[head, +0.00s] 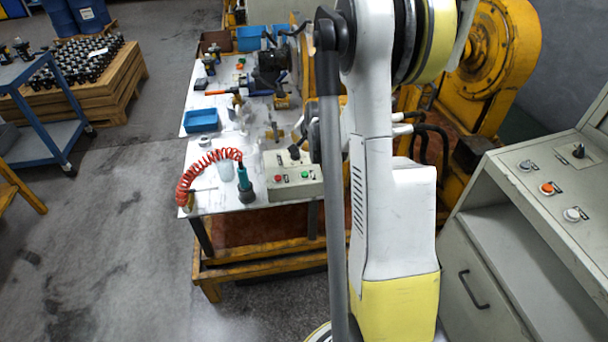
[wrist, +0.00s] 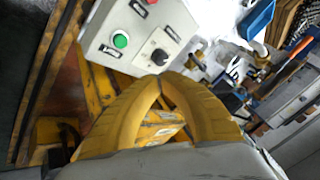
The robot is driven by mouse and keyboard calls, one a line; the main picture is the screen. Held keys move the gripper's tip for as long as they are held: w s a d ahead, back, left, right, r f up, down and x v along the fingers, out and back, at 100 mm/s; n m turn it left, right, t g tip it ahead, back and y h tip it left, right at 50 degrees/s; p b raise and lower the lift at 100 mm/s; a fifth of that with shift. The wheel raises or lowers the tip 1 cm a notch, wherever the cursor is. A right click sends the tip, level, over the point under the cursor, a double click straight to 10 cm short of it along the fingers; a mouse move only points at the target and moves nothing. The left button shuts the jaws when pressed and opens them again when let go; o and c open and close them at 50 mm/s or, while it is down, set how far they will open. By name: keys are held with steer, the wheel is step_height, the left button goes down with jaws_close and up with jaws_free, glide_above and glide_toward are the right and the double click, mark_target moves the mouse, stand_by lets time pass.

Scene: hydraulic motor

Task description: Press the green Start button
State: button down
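The green Start button (wrist: 120,40) is on the light grey control box (wrist: 105,50) in the upper left of the wrist view. A black rotary knob (wrist: 160,57) is to its right, and a red button (wrist: 148,2) is at the top edge. In the head view the control box (head: 310,189) stands at the table's near edge, with the green button (head: 304,174) right of the red one. My gripper (wrist: 161,77) has yellow fingers whose tips meet, with nothing between them. The tips appear just below the knob, right of the green button. In the head view my arm hides the gripper.
A coiled red hose (head: 190,176) and a teal-handled tool (head: 244,178) are left of the control box. The worktable (head: 205,150) holds a blue bin (head: 200,121) and other parts. Yellow machinery (head: 495,50) stands behind my arm, and a grey console (head: 500,200) is at right.

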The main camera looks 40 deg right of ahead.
mark_target(303, 172)
steer(key=shift+f+b, duration=3.2)
steer(key=shift+f, duration=1.2)
steer(key=shift+f+b, duration=0.4)
steer(key=shift+b, duration=0.05)
steer(key=shift+f, duration=0.4)
steer(key=shift+r, duration=0.15)
steer(key=shift+r+p, duration=0.35)
steer(key=shift+r, duration=0.35)
steer(key=shift+r+p, duration=1.7)
steer(key=shift+r, duration=0.8)
